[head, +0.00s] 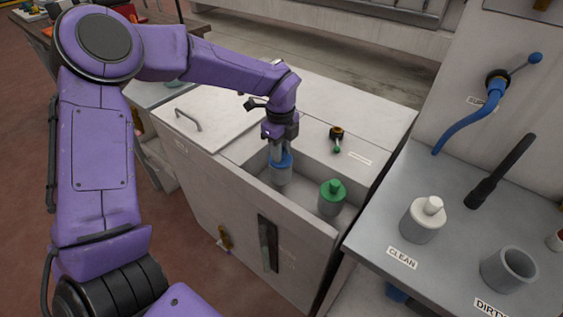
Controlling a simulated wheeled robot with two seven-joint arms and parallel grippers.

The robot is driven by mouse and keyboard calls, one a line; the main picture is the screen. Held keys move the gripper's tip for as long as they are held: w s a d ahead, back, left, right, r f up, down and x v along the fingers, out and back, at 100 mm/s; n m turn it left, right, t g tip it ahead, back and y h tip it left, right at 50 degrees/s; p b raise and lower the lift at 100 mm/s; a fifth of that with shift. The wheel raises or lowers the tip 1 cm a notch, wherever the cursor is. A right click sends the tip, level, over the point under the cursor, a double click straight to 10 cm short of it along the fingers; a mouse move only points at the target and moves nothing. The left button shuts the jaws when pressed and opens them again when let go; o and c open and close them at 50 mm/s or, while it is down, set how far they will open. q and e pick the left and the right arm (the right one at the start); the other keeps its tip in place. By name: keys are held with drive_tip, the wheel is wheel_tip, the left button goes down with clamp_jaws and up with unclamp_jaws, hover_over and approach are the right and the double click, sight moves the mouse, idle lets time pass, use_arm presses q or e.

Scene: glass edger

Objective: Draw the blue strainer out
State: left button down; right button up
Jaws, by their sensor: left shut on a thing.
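The blue strainer (281,172) has a blue top and a grey body, and stands upright in the open trough of the pale cabinet (305,190). My left gripper (279,153) comes down on it from above and is shut on its top. The strainer's lower end sits inside the trough, and its bottom is hidden. A similar green-topped strainer (332,196) stands to its right in the same trough, apart from it. My right gripper is not in view.
On the right, a grey bench (455,220) holds a white-topped strainer (423,220) by the CLEAN label, a grey cup (508,269) by the DIRTY label and a black brush (500,172). A blue hose (468,117) hangs above.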

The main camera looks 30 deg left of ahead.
use_arm(q)
drive_tip(key=shift+r, duration=0.2)
drive_tip(key=shift+r+p, duration=2.5)
drive_tip(key=shift+r, duration=1.2)
wheel_tip(320, 180, up, 4)
drive_tip(key=p, duration=0.2)
drive_tip(key=shift+p, duration=0.3)
